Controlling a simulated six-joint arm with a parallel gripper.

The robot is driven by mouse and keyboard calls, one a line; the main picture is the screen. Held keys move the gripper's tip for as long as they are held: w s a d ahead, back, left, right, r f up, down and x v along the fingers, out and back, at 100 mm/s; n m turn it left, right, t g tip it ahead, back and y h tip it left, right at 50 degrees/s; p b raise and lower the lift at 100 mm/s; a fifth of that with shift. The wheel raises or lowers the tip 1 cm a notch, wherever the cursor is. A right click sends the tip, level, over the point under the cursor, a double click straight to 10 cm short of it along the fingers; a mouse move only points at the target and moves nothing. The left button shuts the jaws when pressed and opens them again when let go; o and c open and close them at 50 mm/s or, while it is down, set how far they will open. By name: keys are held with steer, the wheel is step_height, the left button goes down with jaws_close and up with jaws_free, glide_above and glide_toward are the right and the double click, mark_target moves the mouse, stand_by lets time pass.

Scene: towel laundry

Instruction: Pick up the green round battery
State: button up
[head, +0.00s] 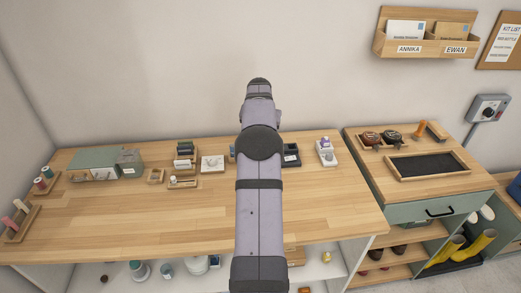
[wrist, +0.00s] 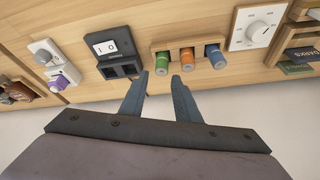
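Three round batteries stand in a row in a small wooden holder (wrist: 158,47) in the wrist view. The green battery (wrist: 162,63) is at the left end, with an orange battery (wrist: 187,57) in the middle and a blue battery (wrist: 213,56) on the right. My gripper (wrist: 160,80) is open and empty. Its fingertips are near the green battery in the picture, with that battery in line with the gap between them. I cannot tell the distance between them. In the head view my arm hides most of the holder area, and the fingers are not visible.
A white and purple item (head: 326,150) is farther right in the head view. The front of the wooden tabletop (head: 150,215) is clear.

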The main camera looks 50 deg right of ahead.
steer(key=shift+w+f+p, duration=0.15)
steer(key=shift+f+p, duration=0.3)
steer(key=shift+p, duration=0.1)
steer(key=shift+p+x, duration=1)
steer(key=shift+x, duration=1.1)
steer(key=shift+a, duration=0.1)
jaws_close()
